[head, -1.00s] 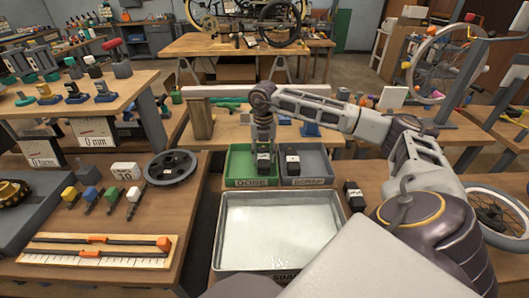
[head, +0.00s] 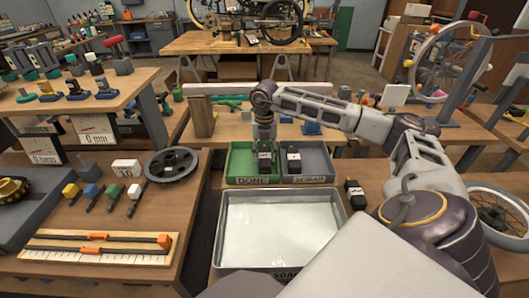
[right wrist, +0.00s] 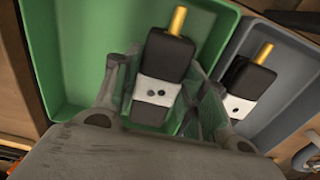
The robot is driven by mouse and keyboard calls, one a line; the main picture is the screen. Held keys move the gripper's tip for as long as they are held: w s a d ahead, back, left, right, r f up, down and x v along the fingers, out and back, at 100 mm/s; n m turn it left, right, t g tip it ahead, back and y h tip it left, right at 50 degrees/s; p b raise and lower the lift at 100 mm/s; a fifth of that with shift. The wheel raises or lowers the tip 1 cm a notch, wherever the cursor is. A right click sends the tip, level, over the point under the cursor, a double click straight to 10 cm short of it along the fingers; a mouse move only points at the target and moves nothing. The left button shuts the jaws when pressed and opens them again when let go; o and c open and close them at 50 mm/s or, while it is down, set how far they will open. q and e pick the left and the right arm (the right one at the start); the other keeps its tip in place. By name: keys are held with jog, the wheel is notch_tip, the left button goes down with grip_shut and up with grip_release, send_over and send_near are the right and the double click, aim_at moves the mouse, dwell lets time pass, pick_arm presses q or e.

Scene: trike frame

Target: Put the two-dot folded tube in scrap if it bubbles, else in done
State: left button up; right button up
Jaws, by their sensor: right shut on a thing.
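The two-dot folded tube (right wrist: 158,92) is black with a gold valve stem and a white band with two dots. My right gripper (right wrist: 160,75) is shut on it, one finger on each side. The tube is in the green DONE tray (right wrist: 75,60), and whether it touches the tray floor I cannot tell. In the head view the tube (head: 265,163) shows under my right gripper (head: 264,147) in the DONE tray (head: 240,162). The grey SCRAP tray (head: 318,162) adjoins on the right and holds a one-dot tube (right wrist: 243,88). My left gripper is out of view.
A basin of clear liquid (head: 280,228) stands in front of the trays, its label partly hidden. Another black tube (head: 354,192) lies right of it. A slider board (head: 95,248), coloured blocks and a dark wheel (head: 172,165) are at left.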

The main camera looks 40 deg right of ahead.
aim_at(264, 153)
jog(key=shift+f, duration=0.35)
jog(key=o, duration=1.3)
jog(key=shift+w, duration=0.1)
jog(key=shift+r, duration=0.15)
jog(key=shift+d+r, duration=0.1)
jog(key=shift+r, duration=0.4)
jog(key=r, duration=1)
jog(key=shift+a+r, duration=0.2)
jog(key=shift+r, duration=0.15)
